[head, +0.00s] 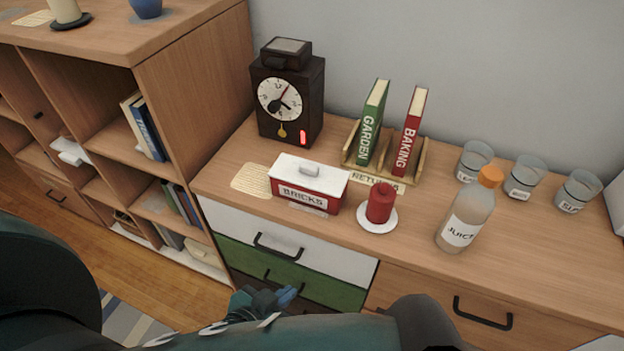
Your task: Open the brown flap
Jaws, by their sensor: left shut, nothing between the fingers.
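The brown flap (418,286) is the wood-coloured front at the right of the low cabinet, with a dark bar handle (483,313). It looks closed, flush with the front, and its lower part is hidden by my arm and the picture edge. My left gripper (284,297) is shut and empty, low in front of the green drawer (300,278), left of the flap and apart from its handle. My right gripper is not in view.
The white drawer (330,263) is above the green one. On the cabinet top stand a clock (290,98), a red BRICKS box (309,190), a red candle (380,203), two books, a juice bottle (466,213) and several glasses. Open shelves (110,150) stand at the left.

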